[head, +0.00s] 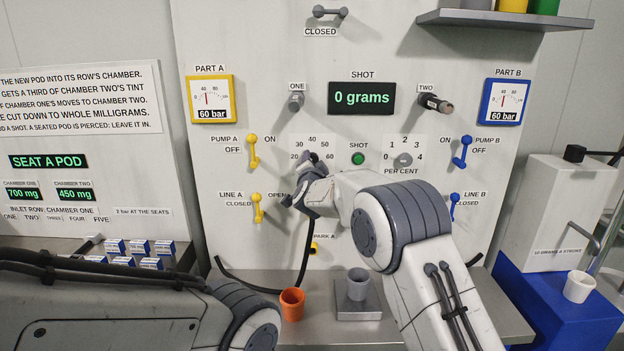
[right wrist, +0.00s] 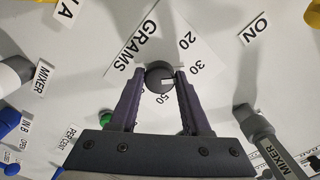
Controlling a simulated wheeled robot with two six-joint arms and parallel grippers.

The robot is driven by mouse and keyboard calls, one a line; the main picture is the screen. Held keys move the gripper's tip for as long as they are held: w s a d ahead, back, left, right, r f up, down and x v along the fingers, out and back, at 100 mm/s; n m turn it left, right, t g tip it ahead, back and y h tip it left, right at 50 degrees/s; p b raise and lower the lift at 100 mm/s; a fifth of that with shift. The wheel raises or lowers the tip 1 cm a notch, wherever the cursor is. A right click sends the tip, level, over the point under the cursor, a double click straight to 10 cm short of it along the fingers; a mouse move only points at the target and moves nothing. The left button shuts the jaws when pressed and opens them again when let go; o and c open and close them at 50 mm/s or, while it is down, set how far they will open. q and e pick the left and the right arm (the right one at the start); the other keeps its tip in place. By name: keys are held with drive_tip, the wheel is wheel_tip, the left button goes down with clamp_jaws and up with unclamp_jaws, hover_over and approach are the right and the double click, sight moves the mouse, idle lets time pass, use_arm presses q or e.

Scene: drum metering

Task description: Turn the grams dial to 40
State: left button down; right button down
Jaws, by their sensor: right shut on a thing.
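The grams dial (right wrist: 160,77) is a dark round knob between the two fingers of my right gripper (right wrist: 158,84) in the right wrist view. The fingers are shut on its sides. A pale mark on the dial points toward the right-hand finger, between the visible 30 and 50. The 40 is hidden there. In the head view my right gripper (head: 314,160) is at the dial, below the printed 40, and covers most of it. The shot display (head: 361,98) reads 0 grams. My left gripper is out of view; only its arm shows at lower left.
The green shot button (head: 358,158) and per cent dial (head: 403,159) sit right of the gripper. Yellow levers (head: 254,151) are at left, blue levers (head: 462,152) at right. An orange cup (head: 291,304) and a grey cup (head: 358,284) stand below.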

drive_tip(key=shift+m+b, duration=3.75)
drive_tip(key=shift+m, duration=0.85)
drive_tip(key=shift+r, duration=0.1)
drive_tip(key=shift+c, duration=1.9)
unclamp_jaws()
drive_tip(key=shift+d, duration=0.1)
